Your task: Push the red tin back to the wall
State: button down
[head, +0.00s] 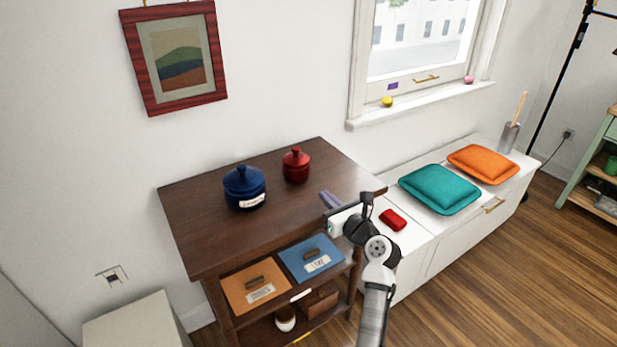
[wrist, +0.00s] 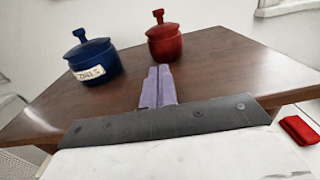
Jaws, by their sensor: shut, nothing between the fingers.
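The red tin (head: 296,166) is a small lidded pot with a knob. It stands upright on the dark wooden cabinet top (head: 195,215), with bare wood between it and the wall behind. It also shows in the wrist view (wrist: 165,43), just beyond my fingertips. My gripper (head: 328,198) is shut and empty over the right front part of the cabinet top. In the wrist view its purple fingers (wrist: 158,82) lie together and point at the red tin. A gap shows between fingertips and tin in the head view.
A blue labelled pot (head: 245,188) stands left of the red tin, close by; it shows in the wrist view (wrist: 92,60). A white bench (head: 408,245) with a red block (head: 393,219) and two cushions is at right. A picture frame (head: 174,55) hangs above.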

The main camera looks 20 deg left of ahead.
aim_at(300, 171)
jog(key=p+x, duration=0.1)
jog(key=x, duration=0.9)
jog(key=shift+w+a+r, duration=0.1)
jog(key=shift+w+a, duration=0.05)
jog(key=shift+a, duration=0.05)
jog(key=shift+w+a, duration=0.2)
jog(key=shift+a, duration=0.1)
jog(key=x, duration=1)
